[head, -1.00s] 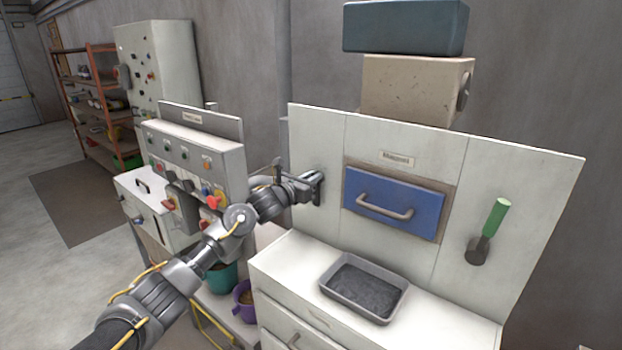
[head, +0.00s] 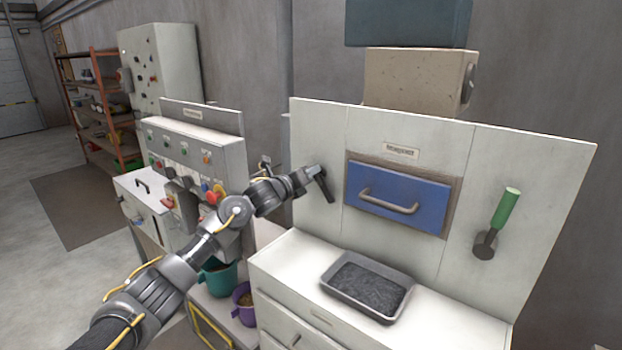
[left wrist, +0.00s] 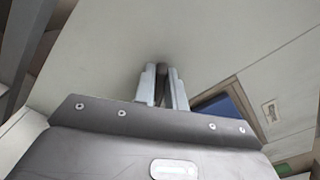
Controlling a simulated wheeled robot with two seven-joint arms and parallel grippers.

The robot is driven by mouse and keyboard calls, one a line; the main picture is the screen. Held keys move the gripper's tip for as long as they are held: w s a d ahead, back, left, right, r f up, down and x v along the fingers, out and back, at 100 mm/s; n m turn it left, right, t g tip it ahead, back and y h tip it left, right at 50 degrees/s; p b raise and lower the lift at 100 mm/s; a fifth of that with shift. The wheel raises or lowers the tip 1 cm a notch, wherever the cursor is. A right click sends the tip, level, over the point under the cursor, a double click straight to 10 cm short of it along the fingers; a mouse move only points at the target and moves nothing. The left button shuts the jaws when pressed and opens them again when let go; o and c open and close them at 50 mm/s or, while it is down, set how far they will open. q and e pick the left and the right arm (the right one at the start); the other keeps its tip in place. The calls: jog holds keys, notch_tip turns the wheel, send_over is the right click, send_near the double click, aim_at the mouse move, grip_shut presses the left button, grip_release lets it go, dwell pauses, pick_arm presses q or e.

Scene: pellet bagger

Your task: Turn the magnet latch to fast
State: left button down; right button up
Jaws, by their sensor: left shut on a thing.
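The magnet latch (head: 326,188) is a dark bar on the pale upright panel, left of the blue drawer. It slants, with its lower end toward the right. My left gripper (head: 309,177) reaches it from the left and is shut on it. In the left wrist view the two grey fingers (left wrist: 164,86) close around a dark piece of the latch (left wrist: 173,75); the rest of it is hidden there. The blue drawer front (head: 385,205) with its grey handle sits in its frame under a small label (head: 401,151). My right gripper is not in view.
A green-handled tool (head: 505,210) is on the panel's right part. A grey tray (head: 338,294) with dark contents stands on the white counter below. A switch cabinet (head: 170,140) and buckets (head: 219,281) are close to my left arm.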

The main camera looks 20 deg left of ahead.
pick_arm(q)
jog(key=n, duration=0.3)
jog(key=f+n+b, duration=0.1)
jog(key=n, duration=0.6)
jog(key=shift+w+a+f+n, duration=0.2)
jog(key=shift+a+n, duration=0.1)
jog(key=shift+a, duration=0.1)
dwell(0.3)
jog(key=c, duration=1.4)
grip_release()
jog(key=shift+c, duration=0.2)
jog(key=shift+s, duration=0.1)
